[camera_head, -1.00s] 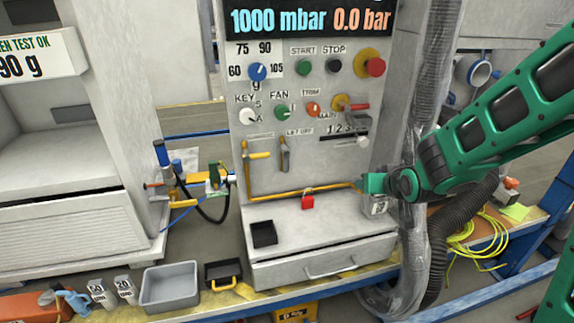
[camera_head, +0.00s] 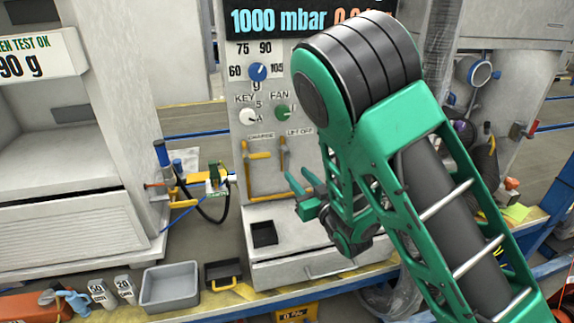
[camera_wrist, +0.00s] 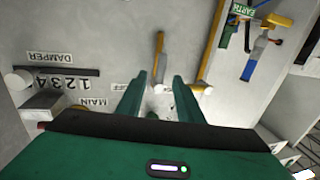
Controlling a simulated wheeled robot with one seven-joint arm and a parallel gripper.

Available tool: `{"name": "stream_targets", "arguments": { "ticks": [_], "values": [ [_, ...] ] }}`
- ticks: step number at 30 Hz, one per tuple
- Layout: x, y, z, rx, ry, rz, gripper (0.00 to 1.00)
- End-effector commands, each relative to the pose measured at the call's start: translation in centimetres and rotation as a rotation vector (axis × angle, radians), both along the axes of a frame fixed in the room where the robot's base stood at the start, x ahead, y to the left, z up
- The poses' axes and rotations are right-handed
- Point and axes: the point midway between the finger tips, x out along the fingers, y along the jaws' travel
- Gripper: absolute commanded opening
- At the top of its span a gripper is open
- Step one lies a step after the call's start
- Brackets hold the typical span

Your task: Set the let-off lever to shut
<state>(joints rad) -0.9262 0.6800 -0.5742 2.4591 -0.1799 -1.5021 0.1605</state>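The let-off lever (camera_head: 282,155) is a short handle on the grey panel below the "LET OFF" label (camera_head: 299,131), to the right of the yellow charge lever (camera_head: 258,155). It appears roughly upright. In the wrist view, which shows the panel upside down, an orange let-off lever (camera_wrist: 159,50) lies beyond my fingertips, in line with the gap between them. My gripper (camera_head: 298,177) is open and empty, just right of and below the lever in the head view. Its two green fingers (camera_wrist: 159,82) stand apart. I see no contact with the lever.
Yellow pipe (camera_head: 265,196) runs along the panel below the levers. A black tray (camera_head: 263,233) sits on the ledge below. My arm hides the panel's right side. In the wrist view, the damper slot (camera_wrist: 60,72) and a blue-handled earth fitting (camera_wrist: 252,63) flank the lever.

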Motion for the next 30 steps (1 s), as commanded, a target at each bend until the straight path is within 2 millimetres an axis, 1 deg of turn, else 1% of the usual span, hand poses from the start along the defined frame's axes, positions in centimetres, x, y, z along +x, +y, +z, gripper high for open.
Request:
{"name": "stream_targets", "arguments": {
  "ticks": [1,5,13,18,23,30],
  "values": [
    [0.9,0.4,0.1,0.003,-0.001,-0.001,0.33],
    [3.1,1.4,0.2,0.004,-0.004,-0.003,0.33],
    [5.3,2.4,0.2,0.001,-0.003,-0.004,0.33],
    [6.9,3.4,0.0,0.000,-0.001,0.000,0.33],
    [7.5,3.8,0.0,0.000,0.001,0.000,0.33],
    [7.6,3.9,0.0,0.000,0.001,0.001,0.33]
  ]
}}
